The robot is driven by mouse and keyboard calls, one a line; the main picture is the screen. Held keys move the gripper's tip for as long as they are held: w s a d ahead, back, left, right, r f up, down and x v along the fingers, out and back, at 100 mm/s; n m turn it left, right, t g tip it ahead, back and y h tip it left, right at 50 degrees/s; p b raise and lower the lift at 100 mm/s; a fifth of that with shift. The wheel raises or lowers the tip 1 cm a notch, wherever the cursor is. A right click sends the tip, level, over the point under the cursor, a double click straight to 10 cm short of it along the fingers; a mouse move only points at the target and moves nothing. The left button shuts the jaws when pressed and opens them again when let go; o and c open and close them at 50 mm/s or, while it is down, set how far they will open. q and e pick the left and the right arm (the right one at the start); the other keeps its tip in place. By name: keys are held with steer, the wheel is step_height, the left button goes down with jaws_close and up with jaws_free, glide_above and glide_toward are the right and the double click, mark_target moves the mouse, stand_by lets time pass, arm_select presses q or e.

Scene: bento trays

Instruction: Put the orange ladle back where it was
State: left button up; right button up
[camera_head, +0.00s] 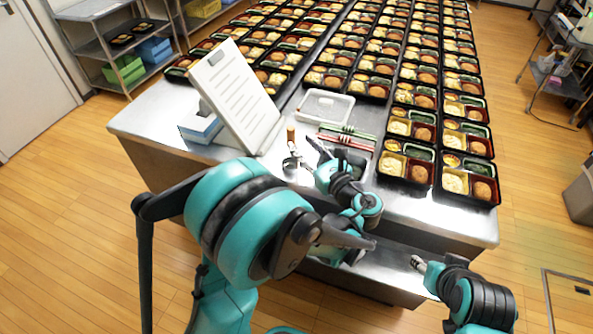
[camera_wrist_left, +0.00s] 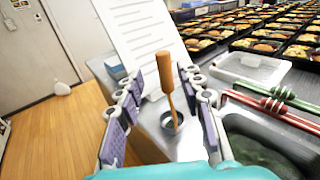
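The orange ladle (camera_head: 291,134) stands nearly upright, slightly tilted, with its lower end in a round metal holder (camera_wrist_left: 172,122) on the steel table. Its orange handle (camera_wrist_left: 165,78) shows between the fingers of my left gripper (camera_wrist_left: 160,82) in the left wrist view. Those fingers are spread, with gaps visible on both sides of the handle. In the head view my left gripper (camera_head: 304,153) is close beside the ladle and partly covers the holder. The ladle's bowl is hidden. My right gripper (camera_head: 418,263) is low at the table's front, away from the ladle; its fingers are too small to read.
A white document board (camera_head: 236,95) leans behind the holder, beside a blue-and-white box (camera_head: 201,126). A clear lidded container (camera_head: 325,106), green tongs (camera_head: 348,130) and red tongs (camera_head: 346,142) lie to the right. Rows of filled bento trays (camera_head: 407,168) cover the table beyond.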

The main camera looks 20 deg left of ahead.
arm_select(q)
steer(key=s+a+f+n+g+h, duration=0.35)
steer(key=s+a+n+h, duration=0.25)
steer(key=s+n, duration=0.3)
steer(key=s+d+f+n+h, duration=0.1)
steer(key=s+d+n+h, duration=0.2)
steer(key=s+n, duration=0.2)
steer(key=s+d+f+n+h, duration=0.1)
steer(key=s+d+n+h, duration=0.2)
steer(key=s+n, duration=0.3)
steer(key=n+h, duration=0.1)
steer(key=n, duration=0.4)
steer(key=shift+s+h, duration=0.15)
steer(key=shift+h, duration=0.15)
